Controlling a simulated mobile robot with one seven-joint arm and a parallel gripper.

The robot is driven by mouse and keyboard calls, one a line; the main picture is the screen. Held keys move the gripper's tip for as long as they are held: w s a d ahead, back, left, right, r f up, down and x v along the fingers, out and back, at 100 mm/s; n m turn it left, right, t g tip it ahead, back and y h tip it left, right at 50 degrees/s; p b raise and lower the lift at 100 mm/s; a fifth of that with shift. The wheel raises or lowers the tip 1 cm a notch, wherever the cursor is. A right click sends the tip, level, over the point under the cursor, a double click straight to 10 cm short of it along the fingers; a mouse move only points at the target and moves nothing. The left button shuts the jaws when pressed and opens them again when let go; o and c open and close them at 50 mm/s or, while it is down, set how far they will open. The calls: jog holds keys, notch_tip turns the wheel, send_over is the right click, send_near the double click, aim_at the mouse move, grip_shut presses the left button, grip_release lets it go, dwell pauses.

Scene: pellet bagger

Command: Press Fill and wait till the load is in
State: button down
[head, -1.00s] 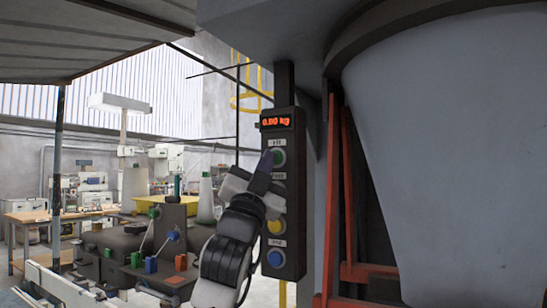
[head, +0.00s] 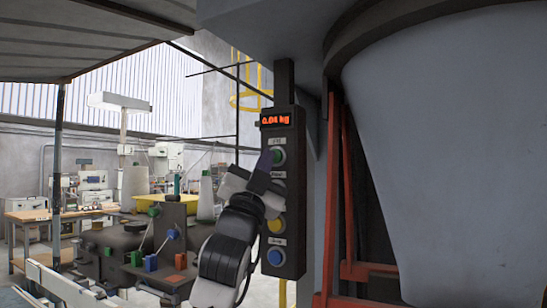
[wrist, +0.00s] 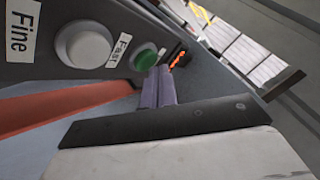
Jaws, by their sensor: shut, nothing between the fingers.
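The dark control panel (head: 290,190) hangs upright on a post at centre. Its red display (head: 275,121) at the top reads about 0.04 kg. Below it is a green button (head: 279,156) under a small label that seems to read Fill. My gripper (head: 266,160) is shut and empty, its purple fingertips at the green button's left edge. The wrist view shows the fingers (wrist: 158,88) beside the green button (wrist: 145,57); I cannot tell whether they touch it. My gripper hides part of the panel below in the head view.
Lower on the panel are a yellow button (head: 276,225) and a blue button (head: 276,257). The wrist view shows a pale button (wrist: 86,46) with labels Fast and Fine around it. A large grey hopper (head: 440,130) and red frame (head: 333,200) stand right of the panel.

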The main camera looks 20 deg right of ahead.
jog(key=shift+s+a, duration=0.2)
jog(key=shift+a, duration=0.05)
jog(key=s+a+b, duration=0.1)
jog(key=s+a, duration=0.2)
jog(key=a, duration=0.1)
jog(key=shift+s+a, duration=0.35)
jog(key=shift+a, duration=0.05)
